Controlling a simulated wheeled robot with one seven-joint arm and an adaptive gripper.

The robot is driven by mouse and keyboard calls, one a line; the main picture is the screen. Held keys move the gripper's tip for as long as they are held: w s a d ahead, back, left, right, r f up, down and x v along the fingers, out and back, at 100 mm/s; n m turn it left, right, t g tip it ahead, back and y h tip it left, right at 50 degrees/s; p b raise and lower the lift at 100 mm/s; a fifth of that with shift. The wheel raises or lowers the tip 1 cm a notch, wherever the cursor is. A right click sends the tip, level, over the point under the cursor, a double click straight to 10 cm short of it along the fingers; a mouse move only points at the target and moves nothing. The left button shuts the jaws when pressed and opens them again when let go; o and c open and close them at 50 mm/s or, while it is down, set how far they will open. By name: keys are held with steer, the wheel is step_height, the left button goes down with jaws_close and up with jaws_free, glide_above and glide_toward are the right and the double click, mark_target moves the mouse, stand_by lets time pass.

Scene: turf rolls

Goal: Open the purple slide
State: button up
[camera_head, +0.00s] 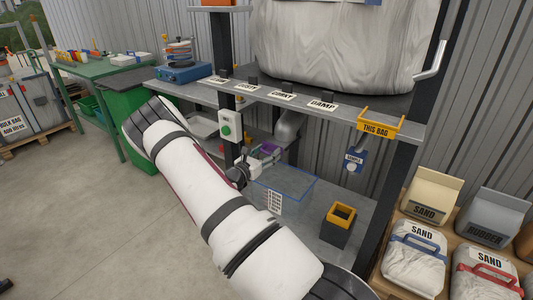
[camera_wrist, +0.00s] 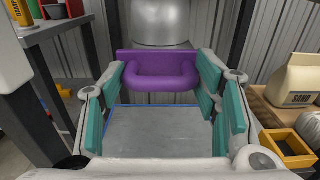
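The purple slide (camera_wrist: 160,72) has a flat back plate and a rounded loop handle. It sits under a grey metal spout (camera_wrist: 160,22) in the wrist view. In the head view a small purple part (camera_head: 268,149) shows below the shelf, beside the grey spout (camera_head: 288,128), partly hidden by my gripper (camera_head: 254,163). In the wrist view my gripper (camera_wrist: 163,76) is open, with teal pads to the left and right of the handle. The handle lies at or just beyond the fingertips; I cannot tell whether they touch it. Nothing is held.
A green-button box (camera_head: 230,127) is on the left post. Sand bags (camera_head: 416,246) stand at right. A dark post (camera_head: 398,190) rises between them and the station.

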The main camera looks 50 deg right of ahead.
mark_target(266, 153)
steer(key=c, duration=0.5)
steer(key=a, duration=0.1)
steer(key=a+p, duration=0.1)
steer(key=a, duration=0.1)
steer(key=a+p, duration=0.1)
steer(key=a, duration=0.1)
steer(key=shift+s+a, duration=0.1)
steer(key=shift+s, duration=0.15)
steer(key=shift+c, duration=0.2)
steer(key=o, duration=1.7)
steer(key=shift+o, duration=0.2)
steer(key=a, duration=1.2)
steer(key=shift+s, duration=0.45)
